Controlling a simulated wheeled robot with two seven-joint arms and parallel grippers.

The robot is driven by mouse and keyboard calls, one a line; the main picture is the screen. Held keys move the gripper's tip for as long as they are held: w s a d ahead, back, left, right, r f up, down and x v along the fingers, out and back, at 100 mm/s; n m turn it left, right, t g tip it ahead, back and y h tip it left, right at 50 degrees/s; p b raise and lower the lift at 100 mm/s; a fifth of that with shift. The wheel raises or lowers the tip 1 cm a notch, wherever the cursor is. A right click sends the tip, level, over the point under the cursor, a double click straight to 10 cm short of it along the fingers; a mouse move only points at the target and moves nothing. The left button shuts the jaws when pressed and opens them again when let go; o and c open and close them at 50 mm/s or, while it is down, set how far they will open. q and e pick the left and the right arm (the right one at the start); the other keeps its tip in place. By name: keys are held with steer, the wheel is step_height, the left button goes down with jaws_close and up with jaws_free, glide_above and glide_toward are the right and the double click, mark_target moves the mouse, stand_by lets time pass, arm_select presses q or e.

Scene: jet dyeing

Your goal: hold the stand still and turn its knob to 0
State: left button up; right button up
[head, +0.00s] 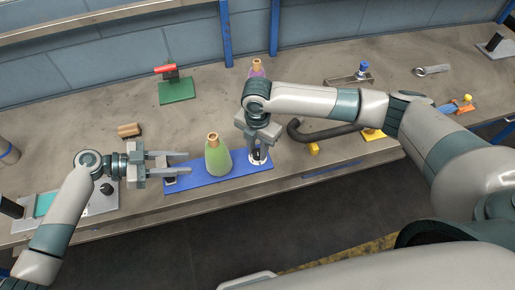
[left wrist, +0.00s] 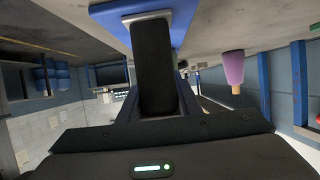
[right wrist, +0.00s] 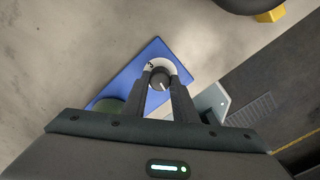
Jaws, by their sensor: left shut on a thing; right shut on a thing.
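The stand is a long blue plate (head: 203,192) on the front edge of the bench. Its dark knob (right wrist: 160,79) sits on a white dial (right wrist: 172,65) at the right end, and a mark resembling a 3 shows on the dial. A pale line marks the knob. My right gripper (head: 258,152) points down over that end, its fingers on either side of the knob (right wrist: 161,90). My left gripper (head: 187,163) reaches in level at the plate's left end. In the left wrist view its fingers close on a black upright grip (left wrist: 153,65) at the plate.
A green bottle (head: 217,158) stands between my grippers at the plate. A purple bottle (head: 257,70) is behind my right arm. A black bent pipe (head: 325,133) lies to the right. A green base with a red-handled valve (head: 177,88) stands behind.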

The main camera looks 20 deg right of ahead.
mark_target(258, 152)
steer(key=shift+d+n, duration=0.1)
steer(key=shift+n, duration=1)
steer(key=o, duration=1.1)
steer(key=shift+r, duration=0.1)
step_height(258, 152, up, 12)
steer(key=shift+f, duration=0.1)
